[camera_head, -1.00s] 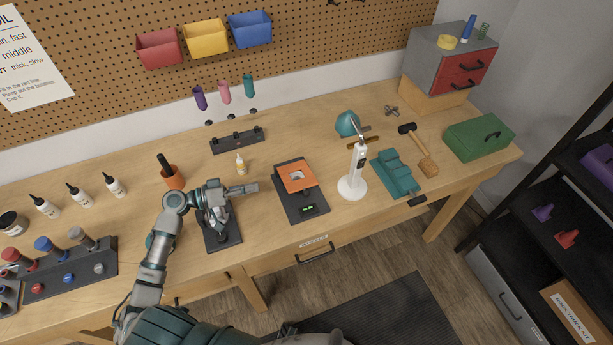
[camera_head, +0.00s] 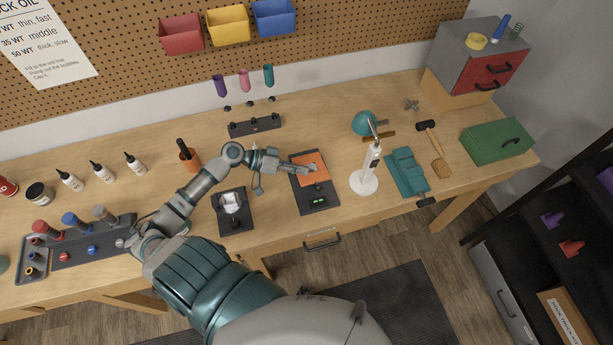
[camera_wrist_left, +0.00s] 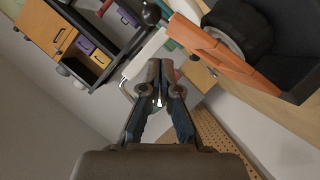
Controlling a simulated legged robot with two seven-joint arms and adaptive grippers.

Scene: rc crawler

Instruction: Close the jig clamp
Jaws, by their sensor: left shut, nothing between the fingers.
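The jig that I take to be the task's has a black base (camera_head: 320,204) with a small green display and an orange plate (camera_head: 311,159). In the left wrist view the orange plate (camera_wrist_left: 214,48) crosses the upper right, with a dark round tyre-like part (camera_wrist_left: 240,28) behind it. My left gripper (camera_head: 311,168) is shut and empty, over or beside the orange plate; contact is unclear. Its fingertips (camera_wrist_left: 161,70) show together in the wrist view. The gripper hides part of the plate, and I cannot tell the clamp's state. My right gripper is not in view.
A second black base (camera_head: 236,222) with a pale part stands left of the jig. A white stand (camera_head: 364,183) is close on the right, beside a teal fixture (camera_head: 407,172). A small black rack (camera_head: 254,126) lies behind. The bench front edge is near.

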